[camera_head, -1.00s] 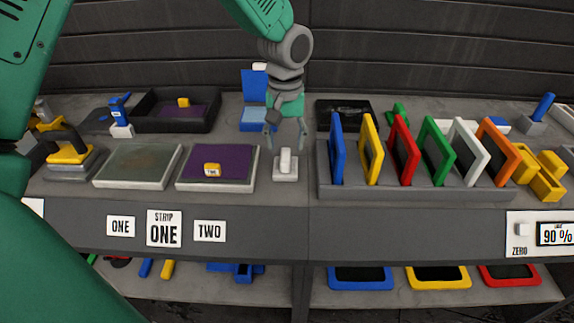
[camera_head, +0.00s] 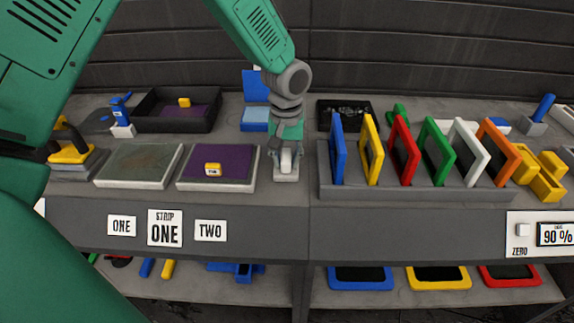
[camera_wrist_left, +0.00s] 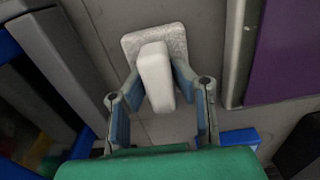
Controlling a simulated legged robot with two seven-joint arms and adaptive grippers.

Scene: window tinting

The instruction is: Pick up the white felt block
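The white felt block (camera_head: 286,160) stands upright on a small pale square pad (camera_head: 286,177) near the front of the bench, right of the purple plate. It also shows in the left wrist view (camera_wrist_left: 155,76), with the pad (camera_wrist_left: 133,44) behind its far end. My left gripper (camera_head: 286,155) is lowered around the block. In the left wrist view its fingers (camera_wrist_left: 158,88) stand open on both sides of the block, with a gap at least on the left side. My right gripper is in neither view.
A purple plate (camera_head: 238,161) with a small yellow block lies left of the pad. A grey rack (camera_head: 420,190) of several coloured frames stands close on the right. A blue holder (camera_head: 255,118) sits behind. The bench's front edge is just ahead of the pad.

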